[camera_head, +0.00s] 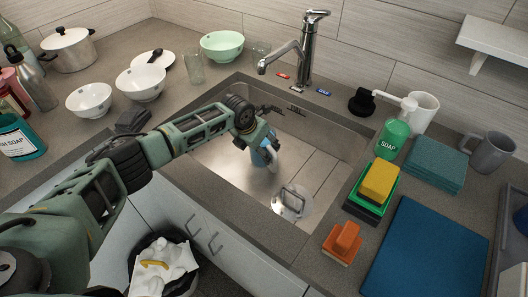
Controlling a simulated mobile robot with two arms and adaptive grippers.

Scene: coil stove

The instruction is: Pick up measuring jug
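My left arm comes in from the left and reaches over the sink, with my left gripper (264,150) low inside the basin. A small pale and blue piece shows at its tip; I cannot tell whether it is part of the gripper or a held thing, nor whether the fingers are open. A clear or shiny rounded thing (290,202) lies at the front of the sink floor, apart from the gripper and nearer the camera. It may be the measuring jug or the drain; I cannot tell. My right gripper is not in view.
The sink (318,178) has raised walls and a tall faucet (308,45) behind. White bowls (140,82), a green bowl (222,45) and a pot (69,50) stand left. A soap bottle (393,138), sponges (379,182), mugs and a blue board (425,255) crowd the right.

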